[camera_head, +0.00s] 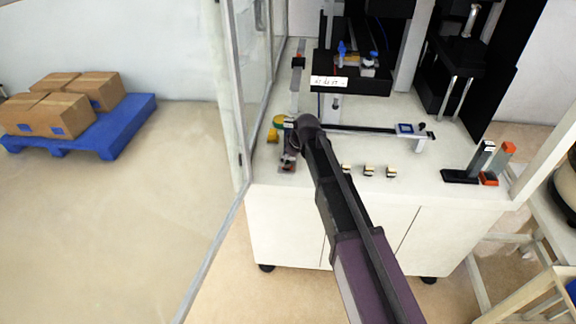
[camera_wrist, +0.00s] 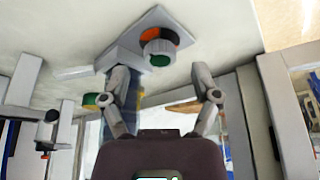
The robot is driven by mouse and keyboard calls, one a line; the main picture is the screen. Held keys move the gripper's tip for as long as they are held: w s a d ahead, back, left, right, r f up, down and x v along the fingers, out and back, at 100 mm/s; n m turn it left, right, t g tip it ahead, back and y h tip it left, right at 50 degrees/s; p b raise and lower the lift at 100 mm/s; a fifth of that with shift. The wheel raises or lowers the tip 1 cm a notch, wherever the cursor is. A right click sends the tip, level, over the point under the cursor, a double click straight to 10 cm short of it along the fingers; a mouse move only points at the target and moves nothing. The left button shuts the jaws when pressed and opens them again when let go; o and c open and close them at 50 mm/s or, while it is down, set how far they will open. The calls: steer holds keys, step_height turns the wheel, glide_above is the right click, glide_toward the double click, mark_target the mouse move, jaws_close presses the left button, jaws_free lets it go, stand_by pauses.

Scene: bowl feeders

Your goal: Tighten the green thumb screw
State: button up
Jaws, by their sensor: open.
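In the wrist view a round, pale ridged knob with a green end face (camera_wrist: 159,54), which looks like the green thumb screw, stands on a grey plate (camera_wrist: 172,18) with an orange and black ring behind it. My gripper (camera_wrist: 159,76) is open and empty; its two fingers spread to either side below the knob, apart from it as far as I can tell. In the head view my gripper (camera_head: 289,156) is over the left front of the white table, mostly hidden by my wrist. I cannot make out the knob clearly there.
A yellow part (camera_head: 273,135) sits left of my wrist. Several small beige blocks (camera_head: 369,171) lie on the white table (camera_head: 420,185) to the right. A black machine (camera_head: 350,85) stands behind. A glass panel frame (camera_head: 240,90) rises close on the left.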

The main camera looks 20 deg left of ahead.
steer(key=shift+b+x, duration=0.5)
steer(key=shift+x, duration=0.25)
jaws_close()
